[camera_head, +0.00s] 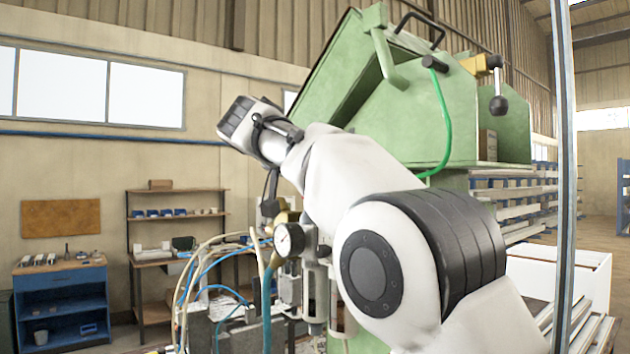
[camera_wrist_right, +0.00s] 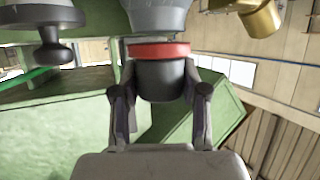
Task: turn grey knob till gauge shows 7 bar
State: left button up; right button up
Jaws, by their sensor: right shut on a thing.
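The dark grey knob (camera_wrist_right: 160,82), with a red ring at one end, sits between the fingers of my right gripper (camera_wrist_right: 159,92) in the right wrist view. The gripper is shut on its sides. In the head view my white right arm reaches across the middle and hides most of the knob's surroundings; the knob cannot be made out there. The round white pressure gauge (camera_head: 289,239) shows just left of the arm. Its dark needle is too small to read. My left gripper is not in view.
Blue and cream hoses (camera_head: 205,275) loop left of the gauge. A green machine housing (camera_head: 440,110) with a green hose stands behind my arm. In the right wrist view a black ball-ended part (camera_wrist_right: 50,50) and a brass part (camera_wrist_right: 262,20) flank the knob.

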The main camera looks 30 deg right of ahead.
jog(key=o, duration=1.2)
jog(key=shift+c, duration=0.2)
jog(key=shift+w+d, duration=0.1)
jog(key=v, duration=1.1)
jog(key=shift+a+r, duration=0.2)
jog(key=shift+a, duration=0.1)
jog(key=shift+a, duration=0.15)
